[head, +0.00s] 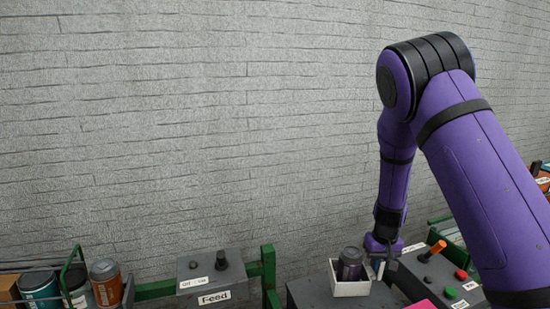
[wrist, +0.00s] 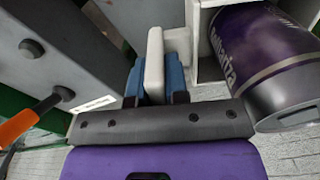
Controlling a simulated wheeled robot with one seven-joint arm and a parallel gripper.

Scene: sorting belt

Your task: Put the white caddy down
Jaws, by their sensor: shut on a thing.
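The white caddy (head: 351,289) is at the lower right of the head view, upright, with a dark purple can (head: 349,264) standing in it. My gripper (head: 378,266) is at the caddy's right side. In the wrist view its blue fingers (wrist: 155,82) are shut on a white caddy wall (wrist: 155,55), one finger on each side. The purple can (wrist: 262,60) shows large at the right there. The caddy's underside is hidden, so I cannot tell whether it touches the grey surface (head: 310,293) below.
A grey control box (head: 440,277) with an orange-handled lever (head: 433,251) and red and green buttons stands close on the right. A grey Feed box (head: 212,272) and green frame posts (head: 268,268) are to the left. Several cans (head: 106,283) stand at the far left.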

